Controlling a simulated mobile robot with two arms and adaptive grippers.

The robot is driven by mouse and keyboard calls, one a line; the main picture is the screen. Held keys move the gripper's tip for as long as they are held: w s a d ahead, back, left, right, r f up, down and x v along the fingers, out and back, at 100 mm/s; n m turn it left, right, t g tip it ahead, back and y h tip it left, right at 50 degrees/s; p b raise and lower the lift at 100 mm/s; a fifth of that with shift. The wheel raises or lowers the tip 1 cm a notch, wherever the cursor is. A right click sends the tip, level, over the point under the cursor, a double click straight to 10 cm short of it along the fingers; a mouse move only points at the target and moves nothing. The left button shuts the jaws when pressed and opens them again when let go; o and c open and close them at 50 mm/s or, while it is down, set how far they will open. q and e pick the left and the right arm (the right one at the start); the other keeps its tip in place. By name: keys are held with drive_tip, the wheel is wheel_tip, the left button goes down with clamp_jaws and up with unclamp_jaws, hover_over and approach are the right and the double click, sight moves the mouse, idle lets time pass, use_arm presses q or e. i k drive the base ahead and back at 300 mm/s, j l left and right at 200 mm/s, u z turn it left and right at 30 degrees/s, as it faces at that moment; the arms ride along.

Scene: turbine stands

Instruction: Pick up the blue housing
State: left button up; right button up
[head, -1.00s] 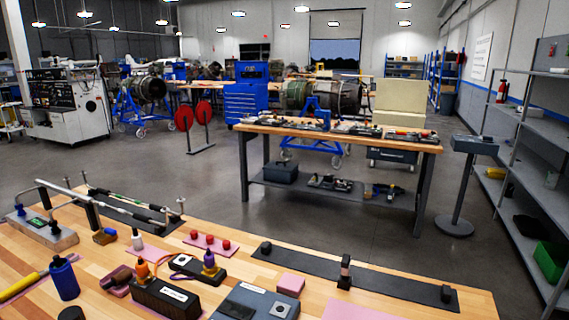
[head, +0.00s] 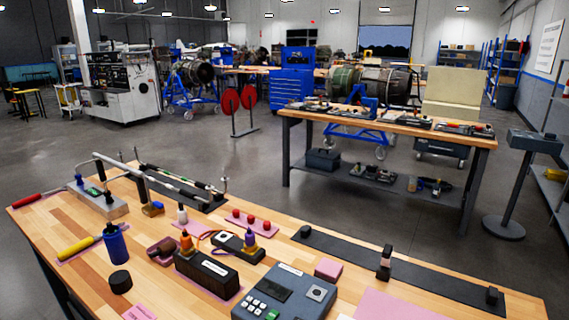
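A blue upright cylinder (head: 116,244) with a narrower neck stands at the left of the near wooden table (head: 60,215); it is the blue piece that best fits the housing. A short black round piece (head: 120,281) sits just in front of it, apart from it. A yellow cylinder (head: 75,246) lies to its left on a pink mat. Neither of my grippers is in view, and nothing is touching the blue cylinder.
Right of the cylinder are a maroon piece (head: 160,249), a black box (head: 207,270) and a grey keypad device (head: 285,294). Behind it is a metal block with rods (head: 97,203). A red-handled tool (head: 40,198) lies far left. Bare wood shows around the black round piece.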

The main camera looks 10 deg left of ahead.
sight(116, 247)
drive_tip(key=j+u, duration=0.1)
drive_tip(key=u, duration=0.3)
drive_tip(key=k+j+u, duration=0.1)
drive_tip(key=u, duration=0.3)
drive_tip(key=j+u, duration=0.2)
drive_tip(key=u, duration=0.2)
